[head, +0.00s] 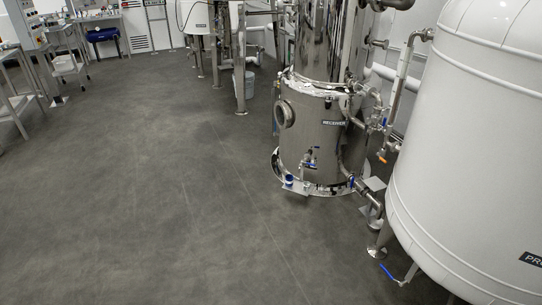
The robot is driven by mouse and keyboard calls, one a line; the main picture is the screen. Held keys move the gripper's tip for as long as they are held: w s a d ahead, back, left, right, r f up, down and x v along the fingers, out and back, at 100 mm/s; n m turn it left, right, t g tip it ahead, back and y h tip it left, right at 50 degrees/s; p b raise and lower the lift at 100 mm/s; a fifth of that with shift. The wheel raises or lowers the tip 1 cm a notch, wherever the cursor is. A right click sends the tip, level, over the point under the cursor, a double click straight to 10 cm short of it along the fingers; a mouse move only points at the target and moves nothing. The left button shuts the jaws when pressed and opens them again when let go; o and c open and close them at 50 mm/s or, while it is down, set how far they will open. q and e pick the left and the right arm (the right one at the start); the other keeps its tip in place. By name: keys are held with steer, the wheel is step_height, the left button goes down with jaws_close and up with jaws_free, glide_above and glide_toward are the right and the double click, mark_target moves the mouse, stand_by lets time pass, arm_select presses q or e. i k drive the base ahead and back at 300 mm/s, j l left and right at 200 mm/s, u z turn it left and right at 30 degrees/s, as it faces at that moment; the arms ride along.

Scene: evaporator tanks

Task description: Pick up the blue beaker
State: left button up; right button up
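A small blue object (289,181), which looks like the blue beaker, is at the lower left of the steel receiver tank (322,150). It appears to be on the tank's base rim, below the round side port and left of the small front valve. It is too small for me to make out its rim or contents. Neither of my grippers is in the head view.
A large white tank (470,150) fills the right side, with a blue-handled valve (388,272) low on it. Pipes run between the tanks. Steel tables (15,100) and a cart (68,66) stand at far left. The grey floor (140,190) is clear.

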mark_target(289, 180)
steer(key=i+z, duration=0.1)
steer(key=i, duration=0.4)
steer(key=i+j+z, duration=0.1)
steer(key=i, duration=0.45)
